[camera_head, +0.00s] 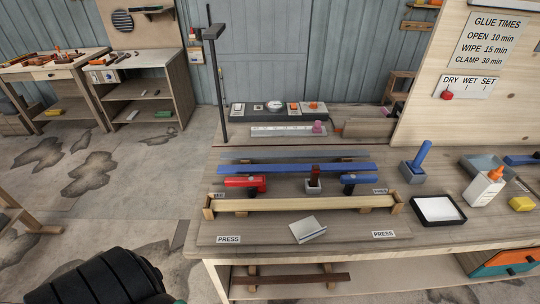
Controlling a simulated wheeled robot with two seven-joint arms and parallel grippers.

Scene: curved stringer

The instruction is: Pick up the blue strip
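The blue strip (296,168) lies lengthwise across the workbench, behind a pale wooden strip (305,203). It is long, thin and straight, and a grey strip (290,154) lies just behind it. A red clamp-like tool (244,182) and a blue one (358,180) sit in front of it, near its two ends. Neither of my grippers shows. A black ridged part, probably of my own arm, is at the bottom left, well away from the strip.
A dark post (219,90) rises at the back left. Open floor lies left of the bench.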

